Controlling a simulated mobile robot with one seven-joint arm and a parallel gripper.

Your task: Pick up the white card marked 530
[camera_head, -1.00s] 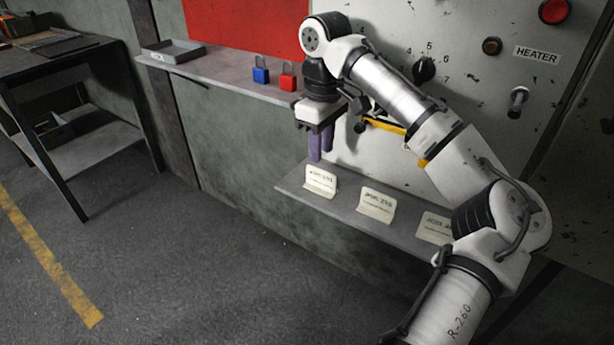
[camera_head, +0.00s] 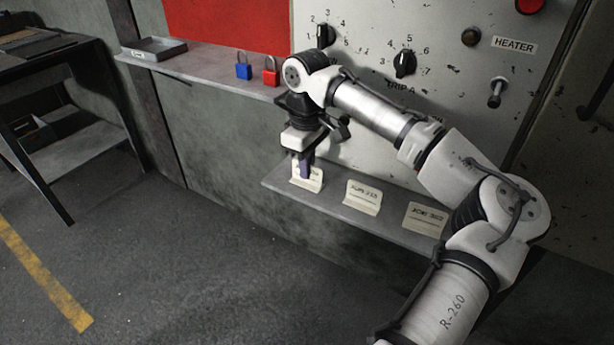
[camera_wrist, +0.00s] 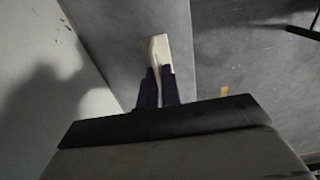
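Three white cards stand in a row on a low grey ledge. My gripper (camera_head: 305,178) points down at the left card (camera_head: 310,182), with its dark purple fingers partly covering the lettering. In the wrist view the fingers (camera_wrist: 160,72) stand on either side of this pale card (camera_wrist: 159,48), close to it. Whether they press on it cannot be told. The card still appears to be at ledge level. The middle card (camera_head: 362,197) and right card (camera_head: 425,218) carry small print. No number is clearly legible as 530.
The ledge (camera_head: 335,212) runs below a control panel with knobs (camera_head: 404,64) and a switch labelled HEATER (camera_head: 514,45). An upper shelf (camera_head: 205,60) holds a blue padlock (camera_head: 243,70), a red padlock (camera_head: 270,74) and a grey tray (camera_head: 155,48). The floor in front is open.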

